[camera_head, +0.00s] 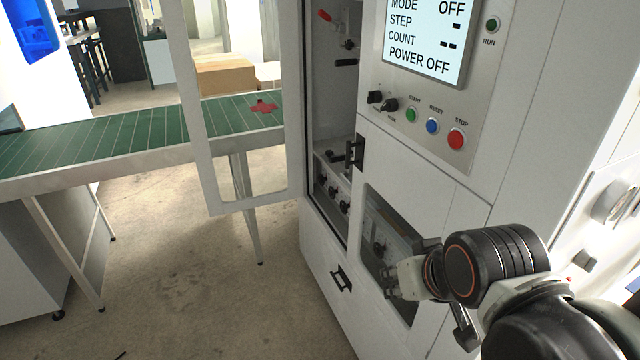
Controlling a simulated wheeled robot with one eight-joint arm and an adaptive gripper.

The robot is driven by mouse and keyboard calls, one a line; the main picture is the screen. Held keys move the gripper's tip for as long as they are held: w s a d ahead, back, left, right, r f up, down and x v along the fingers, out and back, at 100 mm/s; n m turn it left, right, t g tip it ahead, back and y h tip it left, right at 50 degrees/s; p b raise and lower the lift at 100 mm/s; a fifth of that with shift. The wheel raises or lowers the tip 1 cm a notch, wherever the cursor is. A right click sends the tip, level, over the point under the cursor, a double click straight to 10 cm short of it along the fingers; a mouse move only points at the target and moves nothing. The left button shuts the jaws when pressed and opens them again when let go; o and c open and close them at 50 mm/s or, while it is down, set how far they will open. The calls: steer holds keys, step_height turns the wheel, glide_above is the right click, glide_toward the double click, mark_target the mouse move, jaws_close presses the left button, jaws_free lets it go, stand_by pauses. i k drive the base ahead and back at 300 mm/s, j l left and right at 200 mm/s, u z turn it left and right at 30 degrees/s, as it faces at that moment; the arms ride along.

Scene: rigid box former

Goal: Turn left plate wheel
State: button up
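My gripper (392,281) reaches in from the right, at the rectangular opening (372,207) in the machine's lower front panel. Its fingers point left and overlap the opening; they are small and partly turned away, so I cannot tell whether they are open or shut. A dark round knob (379,247) shows inside the opening, just above and left of the fingertips, and contact is unclear. My wrist hides the right part of the opening. Several dark knobs (333,193) sit in the bay to the left. No label marks which one is the left plate wheel.
A framed clear door (205,160) stands open at the left of the bay. A control panel (430,118) with a screen reading POWER OFF is above my gripper. A black handle (342,279) is on the lower front.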

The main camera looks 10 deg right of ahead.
mark_target(321, 179)
steer(key=k+l+z, duration=0.15)
steer(key=z, duration=0.25)
steer(key=i+j+z, duration=0.15)
steer(key=z, duration=3.1)
steer(key=u, duration=1)
steer(key=k+u, duration=0.1)
steer(key=u, duration=0.85)
steer(key=k+u, duration=0.1)
steer(key=u, duration=0.4)
steer(key=i+l+u, duration=0.1)
steer(key=u, duration=1.1)
steer(key=i+j+z, duration=0.15)
steer(key=z, duration=0.4)
steer(key=i+j+z, duration=0.2)
steer(key=j+z, duration=0.15)
steer(key=j, duration=0.8)
steer(key=i+j+z, duration=0.1)
steer(key=j+z, duration=0.3)
steer(key=j, duration=0.75)
